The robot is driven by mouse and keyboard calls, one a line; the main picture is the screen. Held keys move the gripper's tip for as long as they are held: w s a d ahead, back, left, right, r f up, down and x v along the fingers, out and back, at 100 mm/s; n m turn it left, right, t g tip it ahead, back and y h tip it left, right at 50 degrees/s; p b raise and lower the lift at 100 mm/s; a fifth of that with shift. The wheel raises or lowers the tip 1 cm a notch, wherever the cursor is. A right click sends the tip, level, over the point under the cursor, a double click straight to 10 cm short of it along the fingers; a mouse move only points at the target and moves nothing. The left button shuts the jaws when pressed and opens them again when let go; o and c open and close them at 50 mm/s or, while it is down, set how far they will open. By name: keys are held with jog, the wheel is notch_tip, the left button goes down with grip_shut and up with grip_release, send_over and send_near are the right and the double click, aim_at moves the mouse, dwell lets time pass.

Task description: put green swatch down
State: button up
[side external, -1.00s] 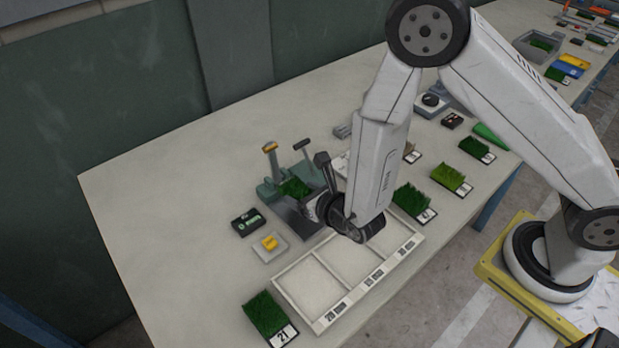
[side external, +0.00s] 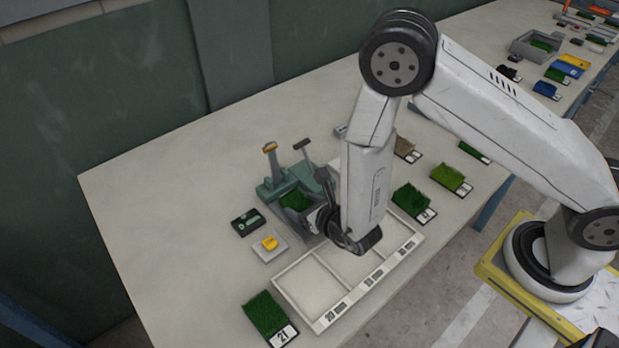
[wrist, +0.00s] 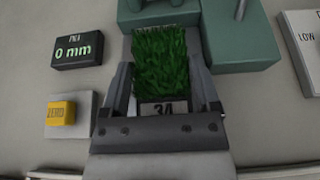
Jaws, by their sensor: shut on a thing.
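The green swatch (wrist: 163,62) is a block of grass with a white tag that seems to read 34. In the wrist view it stands between the fingers of my gripper (wrist: 166,95), which is shut on it. In the side view the swatch (side external: 295,201) shows just in front of the teal measuring fixture (side external: 270,186), left of my wrist. I cannot tell whether it rests on the fixture's plate or is held above it. The white sorting tray (side external: 329,321) lies in front, with thickness labels on its compartments. My arm hides part of the tray.
A dark display (wrist: 77,50) reads 0 mm. A yellow button block (side external: 270,243) is left of the fixture. Swatch 21 (side external: 266,314) lies left of the tray. Other swatches (side external: 411,200) lie to the right. The table's left side (side external: 160,210) is clear.

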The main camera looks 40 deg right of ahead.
jog(key=shift+f, duration=0.15)
jog(key=o, duration=1.1)
jog(key=shift+o, duration=0.2)
jog(key=shift+v, duration=3.95)
jog(key=shift+d, duration=0.1)
